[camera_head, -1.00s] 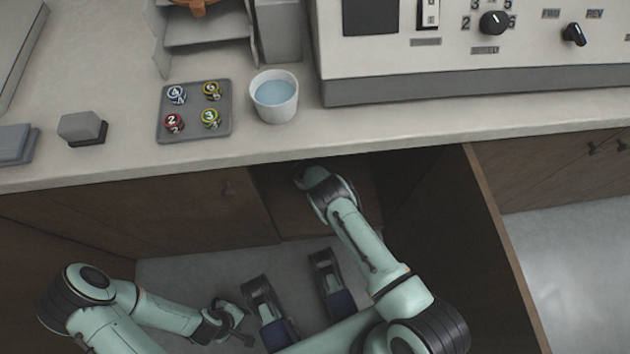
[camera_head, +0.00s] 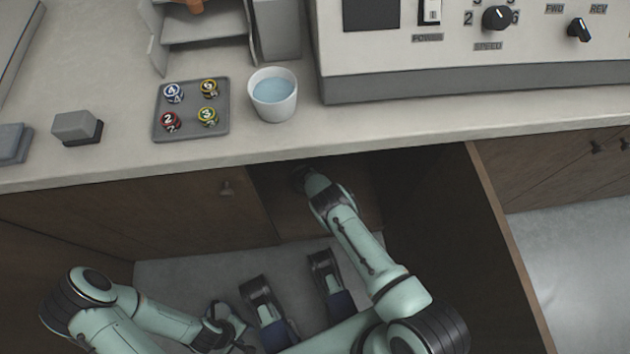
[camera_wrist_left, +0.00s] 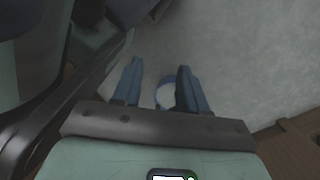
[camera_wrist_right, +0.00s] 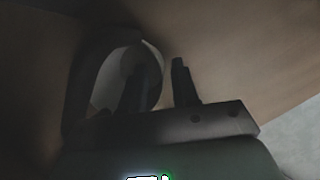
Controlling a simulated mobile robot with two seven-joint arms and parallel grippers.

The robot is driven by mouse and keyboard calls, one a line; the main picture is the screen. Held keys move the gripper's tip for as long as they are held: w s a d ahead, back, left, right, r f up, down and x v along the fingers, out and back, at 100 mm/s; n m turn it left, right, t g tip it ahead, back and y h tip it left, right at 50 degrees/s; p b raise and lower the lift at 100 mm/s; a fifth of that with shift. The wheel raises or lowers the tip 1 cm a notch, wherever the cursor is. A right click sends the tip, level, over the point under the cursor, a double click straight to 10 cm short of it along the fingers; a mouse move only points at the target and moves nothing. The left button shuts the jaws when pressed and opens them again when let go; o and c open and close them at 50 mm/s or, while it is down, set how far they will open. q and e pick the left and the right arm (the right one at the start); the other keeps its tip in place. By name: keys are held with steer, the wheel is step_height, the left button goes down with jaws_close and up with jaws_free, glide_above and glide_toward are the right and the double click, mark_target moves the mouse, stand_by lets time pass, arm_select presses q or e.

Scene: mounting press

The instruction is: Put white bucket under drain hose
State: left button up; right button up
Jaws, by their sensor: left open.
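My right arm reaches under the counter into the open cabinet; its gripper (camera_head: 303,178) is dark and partly hidden there. In the right wrist view its fingers (camera_wrist_right: 163,82) stand apart, beside a pale round object (camera_wrist_right: 110,78) with a dark curved band. This may be the white bucket, but it is too dark to be sure. One finger overlaps its opening; contact cannot be told. My left gripper (camera_head: 236,336) is low, over the floor. In the left wrist view its blue fingers (camera_wrist_left: 158,82) are open, with a small white, blue-rimmed round thing (camera_wrist_left: 166,94) between them. I cannot make out the drain hose.
A white cup of blue liquid (camera_head: 273,104) stands on the counter near its front edge. Beside it is a grey tray (camera_head: 190,134) with several numbered discs. A control panel (camera_head: 450,75) is at back right. The open cabinet door (camera_head: 500,240) bounds the right side.

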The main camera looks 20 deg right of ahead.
steer(key=shift+r, duration=0.1)
steer(key=shift+s+r, duration=0.1)
steer(key=shift+r, duration=0.2)
arm_select(q)
steer(key=w+d+r+t+p, duration=0.1)
steer(key=w+r+t+p, duration=0.3)
steer(key=w+r, duration=0.5)
steer(key=w+p, duration=0.2)
steer(key=w, duration=0.1)
steer(key=shift+w+d+m+t, duration=0.25)
steer(key=shift+d+m+t, duration=0.05)
steer(key=shift+d+m, duration=0.1)
arm_select(e)
steer(key=v, duration=1.1)
steer(key=shift+r, duration=0.2)
arm_select(q)
steer(key=shift+s+a, duration=0.1)
arm_select(e)
steer(key=shift+s+a, duration=0.1)
steer(key=shift+a, duration=0.05)
